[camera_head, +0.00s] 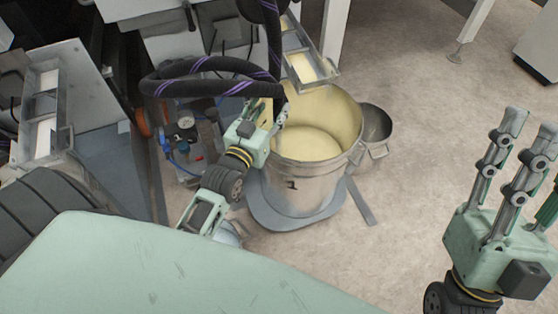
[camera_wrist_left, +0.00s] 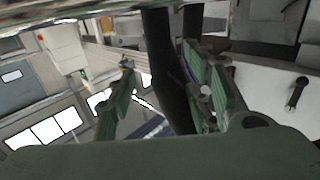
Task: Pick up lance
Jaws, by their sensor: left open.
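The lance appears to be the dark tube (camera_head: 273,42) at the end of a black hose with purple stripes, above the steel drum (camera_head: 318,185); its lower end is hidden. My left gripper (camera_head: 268,112) is open at the drum's left rim, close to the tube. In the left wrist view a dark tube (camera_wrist_left: 166,65) runs between the open fingers of my left gripper (camera_wrist_left: 162,90). I cannot tell whether the fingers touch it. My right gripper (camera_head: 528,165) is open, fingers up, at the right, far from the drum.
The purple-striped hose (camera_head: 205,66) loops left of the drum. A metal trough (camera_head: 307,65) slopes over the drum's back edge. A small steel pot (camera_head: 374,125) hangs beside the drum. Pump parts (camera_head: 187,145) stand at the left. The floor (camera_head: 430,90) at the right is clear.

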